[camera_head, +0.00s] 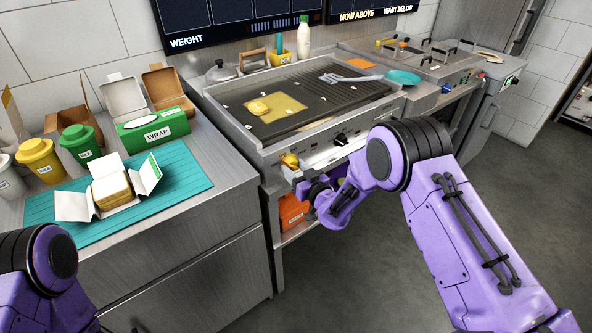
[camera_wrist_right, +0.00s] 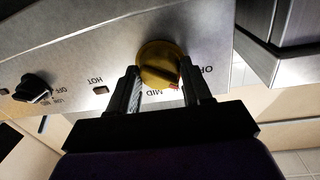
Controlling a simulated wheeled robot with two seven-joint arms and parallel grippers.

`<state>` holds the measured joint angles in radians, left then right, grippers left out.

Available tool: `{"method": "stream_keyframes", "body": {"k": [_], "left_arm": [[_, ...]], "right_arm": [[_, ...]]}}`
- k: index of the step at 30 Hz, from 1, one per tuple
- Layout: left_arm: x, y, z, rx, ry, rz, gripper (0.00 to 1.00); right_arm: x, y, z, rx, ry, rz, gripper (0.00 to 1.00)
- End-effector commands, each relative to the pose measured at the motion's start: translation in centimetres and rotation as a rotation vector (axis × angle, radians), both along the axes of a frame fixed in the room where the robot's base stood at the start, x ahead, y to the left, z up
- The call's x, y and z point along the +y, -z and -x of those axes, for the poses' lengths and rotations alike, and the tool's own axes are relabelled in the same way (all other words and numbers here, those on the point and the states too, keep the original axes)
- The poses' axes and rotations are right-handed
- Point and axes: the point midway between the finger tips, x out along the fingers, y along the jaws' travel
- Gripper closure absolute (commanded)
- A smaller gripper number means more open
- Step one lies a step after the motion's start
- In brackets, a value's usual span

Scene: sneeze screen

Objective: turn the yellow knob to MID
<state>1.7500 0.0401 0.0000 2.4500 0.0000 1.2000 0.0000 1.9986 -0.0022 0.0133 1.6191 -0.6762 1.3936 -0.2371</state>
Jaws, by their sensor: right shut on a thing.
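The yellow knob (camera_wrist_right: 160,63) is on the griddle's steel front panel. In the wrist view the panel's lettering appears upside down, with HOT left of the knob, MID below it and OFF to the right. A small red mark (camera_wrist_right: 175,87) shows at the knob's lower edge, close to MID on its OFF side. My right gripper (camera_wrist_right: 162,82) is shut on the knob, one finger on each side. In the head view the knob (camera_head: 290,160) shows at the griddle's left front corner, with my right gripper (camera_head: 303,184) just below it. My left gripper is out of view.
A black knob (camera_wrist_right: 33,88) sits farther along the panel. The griddle top (camera_head: 330,88) carries a yellow slab and a spatula. The left counter holds an open carton on a teal mat (camera_head: 180,190), tubs and a WRAP box (camera_head: 153,130). Floor in front is clear.

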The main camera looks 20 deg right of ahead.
Motion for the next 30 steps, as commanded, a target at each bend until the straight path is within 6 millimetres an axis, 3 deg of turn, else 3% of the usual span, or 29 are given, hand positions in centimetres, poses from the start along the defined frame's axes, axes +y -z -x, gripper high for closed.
{"method": "stream_keyframes", "body": {"k": [30], "left_arm": [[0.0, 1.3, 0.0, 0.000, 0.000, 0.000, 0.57]], "right_arm": [[-0.3, -0.2, -0.1, 0.324, 0.002, -0.902, 0.82]]}}
